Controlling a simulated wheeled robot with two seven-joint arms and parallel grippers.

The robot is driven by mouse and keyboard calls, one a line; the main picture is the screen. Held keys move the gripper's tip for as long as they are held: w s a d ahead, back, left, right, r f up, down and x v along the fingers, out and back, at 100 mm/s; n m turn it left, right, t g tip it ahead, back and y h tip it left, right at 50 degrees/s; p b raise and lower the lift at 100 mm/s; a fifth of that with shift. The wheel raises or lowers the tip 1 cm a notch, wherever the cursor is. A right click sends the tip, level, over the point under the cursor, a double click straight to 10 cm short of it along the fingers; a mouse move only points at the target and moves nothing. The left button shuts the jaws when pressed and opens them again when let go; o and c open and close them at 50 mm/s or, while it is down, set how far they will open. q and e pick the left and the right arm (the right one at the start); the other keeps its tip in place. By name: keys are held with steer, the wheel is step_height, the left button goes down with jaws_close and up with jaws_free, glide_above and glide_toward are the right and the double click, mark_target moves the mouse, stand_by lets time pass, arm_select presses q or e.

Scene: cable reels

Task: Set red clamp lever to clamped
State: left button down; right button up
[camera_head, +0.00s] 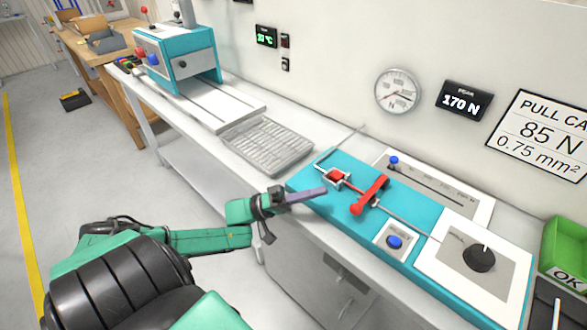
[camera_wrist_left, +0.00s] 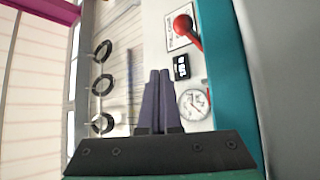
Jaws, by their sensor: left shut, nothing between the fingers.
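In the left wrist view the shut fingers (camera_wrist_left: 158,74) show at centre. A red knob on a red arm (camera_wrist_left: 184,26) shows at upper right, clear of the fingers; it seems to be the lever. My right gripper is out of view.
A blue button (camera_head: 394,242) and a black rotary knob (camera_head: 479,257) sit on the fixture's right part. A grey ribbed tray (camera_head: 268,145) lies to the left. A gauge (camera_head: 398,92) and a 170 N display (camera_head: 465,101) hang on the wall. A green bin (camera_head: 566,250) stands right.

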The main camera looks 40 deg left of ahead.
arm_select(q)
steer(key=b+v, duration=0.1)
steer(key=v, duration=0.5)
stand_by(0.4)
